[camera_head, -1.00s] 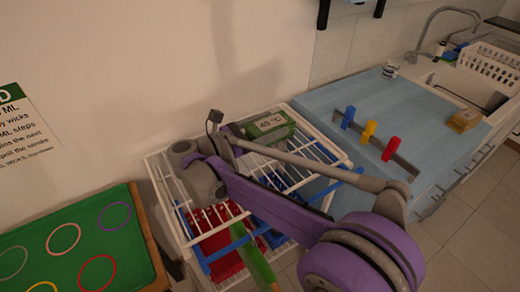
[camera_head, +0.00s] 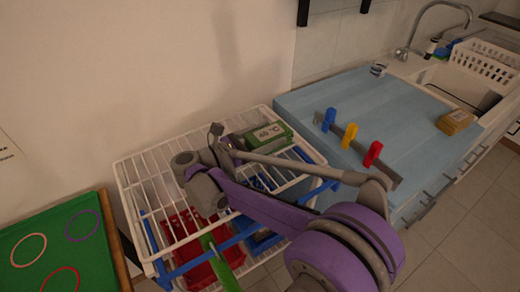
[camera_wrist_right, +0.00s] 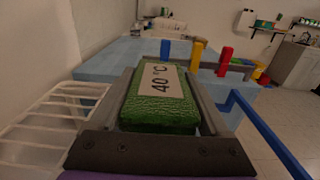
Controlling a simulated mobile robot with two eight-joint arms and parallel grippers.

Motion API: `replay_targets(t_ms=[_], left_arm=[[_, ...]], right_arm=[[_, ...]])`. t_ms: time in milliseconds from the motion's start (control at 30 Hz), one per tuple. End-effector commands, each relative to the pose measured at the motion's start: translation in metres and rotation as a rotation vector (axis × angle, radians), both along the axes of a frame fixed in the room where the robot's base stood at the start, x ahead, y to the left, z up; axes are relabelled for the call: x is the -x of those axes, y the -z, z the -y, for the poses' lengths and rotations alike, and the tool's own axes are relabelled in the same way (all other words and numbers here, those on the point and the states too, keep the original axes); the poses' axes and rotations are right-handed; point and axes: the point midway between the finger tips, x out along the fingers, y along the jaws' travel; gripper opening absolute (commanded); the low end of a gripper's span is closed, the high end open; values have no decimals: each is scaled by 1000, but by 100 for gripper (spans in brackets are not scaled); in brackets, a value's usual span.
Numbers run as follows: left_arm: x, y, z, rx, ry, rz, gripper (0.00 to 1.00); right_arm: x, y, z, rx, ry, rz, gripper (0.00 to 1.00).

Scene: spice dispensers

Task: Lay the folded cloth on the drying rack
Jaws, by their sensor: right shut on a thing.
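The folded cloth (camera_head: 268,136) is a green block with a pale "40 °C" label. My right gripper (camera_wrist_right: 160,76) is shut on it, a finger along each side in the right wrist view. In the head view, the cloth overlaps the far right part of the white wire drying rack (camera_head: 128,195); I cannot tell whether it touches the wires. The rack also shows at the left of the right wrist view (camera_wrist_right: 40,128). My right arm hides part of the rack. My left gripper is not in view.
Red items (camera_head: 180,225) and a green strip (camera_head: 218,262) show at the rack's front, with blue rails around them. A light blue counter (camera_head: 350,100) to the right holds blue, yellow and red pegs. A green board with rings (camera_head: 55,240) is at the left.

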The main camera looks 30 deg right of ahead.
Motion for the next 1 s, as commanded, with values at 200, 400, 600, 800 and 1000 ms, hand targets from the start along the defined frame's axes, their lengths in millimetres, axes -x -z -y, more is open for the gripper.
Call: replay_targets(t_ms=[200, 400, 600, 800, 1000], left_arm=[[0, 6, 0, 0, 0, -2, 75], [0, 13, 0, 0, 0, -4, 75], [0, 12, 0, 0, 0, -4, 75], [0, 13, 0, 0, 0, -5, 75], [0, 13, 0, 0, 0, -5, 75]], right_arm=[[0, 19, 0, 0, 0, 0, 20], [0, 44, 0, 1, 0, 0, 20], [0, 43, 0, 1, 0, 1, 20], [0, 47, 0, 0, 0, 0, 87], [0, 46, 0, 0, 0, 1, 100]])
